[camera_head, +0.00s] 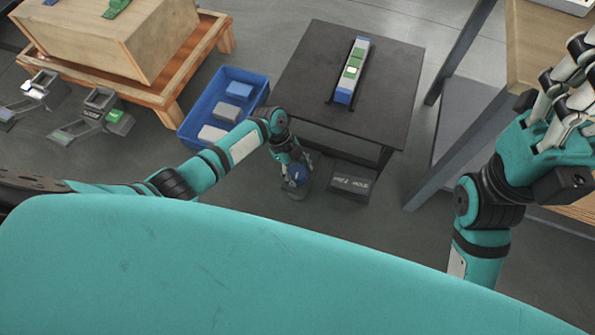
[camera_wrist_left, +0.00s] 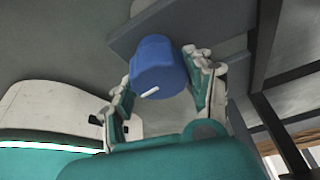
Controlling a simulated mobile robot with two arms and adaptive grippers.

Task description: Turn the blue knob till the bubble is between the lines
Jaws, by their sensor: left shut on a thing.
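The blue knob (camera_head: 297,174) is low beside the front left of the dark table. In the left wrist view the blue knob (camera_wrist_left: 157,64) has a short white mark and sits between the fingers. My left gripper (camera_head: 293,165) is shut on it; the wrist view shows the left gripper's fingers (camera_wrist_left: 160,85) on both sides. A long level (camera_head: 352,70) with blue, grey and green parts lies on the table top; its bubble and lines are too small to make out. My right gripper (camera_head: 562,95) is raised at the right, away from the knob; its finger opening is unclear.
The dark table (camera_head: 305,70) has bare top around the level. A dark block with lettering (camera_head: 352,183) is on the floor right of the knob. A blue crate (camera_head: 193,113) holds several blocks. A wooden crate (camera_head: 110,35) stands at back left; a bench (camera_head: 545,45) stands right.

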